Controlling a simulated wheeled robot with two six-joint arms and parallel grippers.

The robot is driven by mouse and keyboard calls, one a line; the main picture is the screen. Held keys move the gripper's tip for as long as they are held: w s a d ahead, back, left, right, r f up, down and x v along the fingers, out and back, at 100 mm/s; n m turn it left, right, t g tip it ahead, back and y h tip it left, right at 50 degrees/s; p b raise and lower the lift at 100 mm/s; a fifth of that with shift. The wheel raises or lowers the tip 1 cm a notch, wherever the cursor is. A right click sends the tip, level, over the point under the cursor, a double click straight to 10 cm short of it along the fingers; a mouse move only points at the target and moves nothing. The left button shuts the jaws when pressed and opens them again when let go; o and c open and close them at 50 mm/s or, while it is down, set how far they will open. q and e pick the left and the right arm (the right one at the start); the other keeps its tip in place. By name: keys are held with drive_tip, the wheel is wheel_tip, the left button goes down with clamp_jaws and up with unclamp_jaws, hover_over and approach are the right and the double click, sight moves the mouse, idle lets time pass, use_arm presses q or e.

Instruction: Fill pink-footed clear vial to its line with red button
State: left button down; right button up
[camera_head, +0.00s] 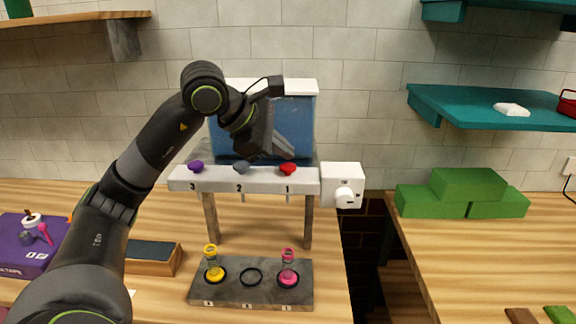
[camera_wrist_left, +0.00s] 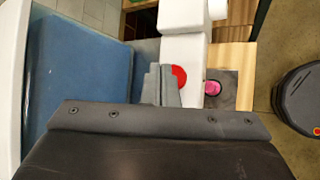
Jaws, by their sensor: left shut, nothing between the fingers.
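The pink-footed clear vial (camera_head: 288,264) stands upright in the right ring of the dark rack (camera_head: 251,297), below the red button; its line and fill level are too small to tell. Its pink top also shows in the left wrist view (camera_wrist_left: 212,88). The red button (camera_head: 288,169) sits at the right end of the grey dispenser ledge (camera_head: 262,181), above the number 1. It is partly covered by my fingers in the left wrist view (camera_wrist_left: 180,77). My left gripper (camera_head: 289,157) is shut and empty, its tips just above the red button; I cannot tell whether they touch. My right gripper is not in view.
A purple button (camera_head: 196,166) and a grey button (camera_head: 241,167) share the ledge. A blue tank (camera_head: 295,120) stands behind. A yellow-footed vial (camera_head: 214,275) is in the rack's left ring; the middle ring is empty. A white box with a knob (camera_head: 343,186) adjoins the ledge.

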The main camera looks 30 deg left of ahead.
sight(283, 167)
use_arm(q)
drive_tip(key=shift+f, duration=0.1)
idle(0.4)
drive_tip(key=shift+f+b, duration=0.3)
drive_tip(key=shift+b, duration=0.2)
drive_tip(key=shift+f+b, duration=0.55)
drive_tip(key=shift+f, duration=0.05)
idle(0.5)
drive_tip(key=shift+r, duration=0.15)
drive_tip(key=shift+r+p, duration=0.7)
drive_tip(key=shift+r, duration=0.2)
drive_tip(key=shift+r+p, duration=1.9)
drive_tip(key=shift+r, duration=0.65)
drive_tip(key=shift+f, duration=0.1)
